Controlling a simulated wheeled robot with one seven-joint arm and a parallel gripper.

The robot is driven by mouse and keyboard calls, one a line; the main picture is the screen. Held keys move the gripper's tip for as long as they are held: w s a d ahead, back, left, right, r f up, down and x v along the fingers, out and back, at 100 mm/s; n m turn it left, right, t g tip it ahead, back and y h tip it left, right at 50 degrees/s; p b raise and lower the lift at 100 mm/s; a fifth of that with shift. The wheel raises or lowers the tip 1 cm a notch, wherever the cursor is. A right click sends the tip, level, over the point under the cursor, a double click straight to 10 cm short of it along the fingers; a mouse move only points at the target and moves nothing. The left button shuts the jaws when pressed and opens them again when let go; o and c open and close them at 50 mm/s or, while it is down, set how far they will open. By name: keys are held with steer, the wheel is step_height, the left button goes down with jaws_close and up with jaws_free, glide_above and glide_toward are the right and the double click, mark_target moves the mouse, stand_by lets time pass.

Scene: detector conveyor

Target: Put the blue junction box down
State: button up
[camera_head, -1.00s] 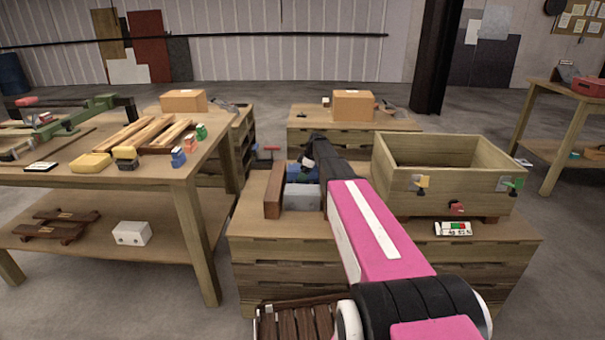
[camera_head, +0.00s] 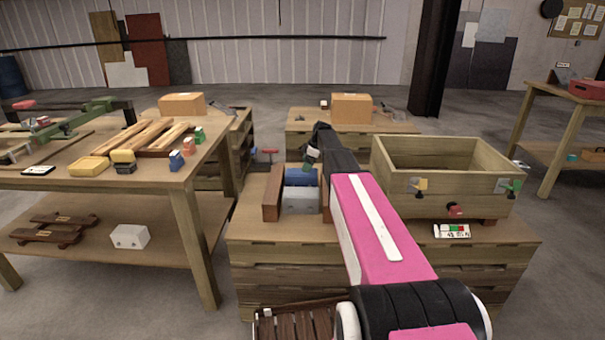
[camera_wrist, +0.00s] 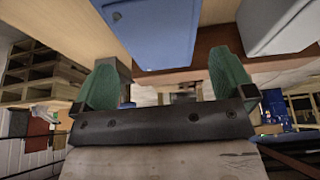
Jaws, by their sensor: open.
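The blue junction box (camera_head: 301,177) sits on the wooden crate-like stand, between two brown wooden rails and behind a light grey box (camera_head: 300,200). In the wrist view the blue box (camera_wrist: 155,30) fills the upper middle, with the pale box (camera_wrist: 277,24) to its right. My gripper (camera_head: 311,158) is just above and behind the blue box in the head view. Its green fingers (camera_wrist: 166,82) are spread with nothing between them, and the blue box appears beyond their tips. My arm partly hides the right rail.
The left brown rail (camera_head: 272,192) and right rail (camera_head: 326,200) flank the boxes closely. An open wooden bin (camera_head: 443,194) stands to the right on the same stand. A workbench (camera_head: 150,178) with tools and small boxes is at the left.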

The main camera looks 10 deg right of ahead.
steer(key=shift+v, duration=2.65)
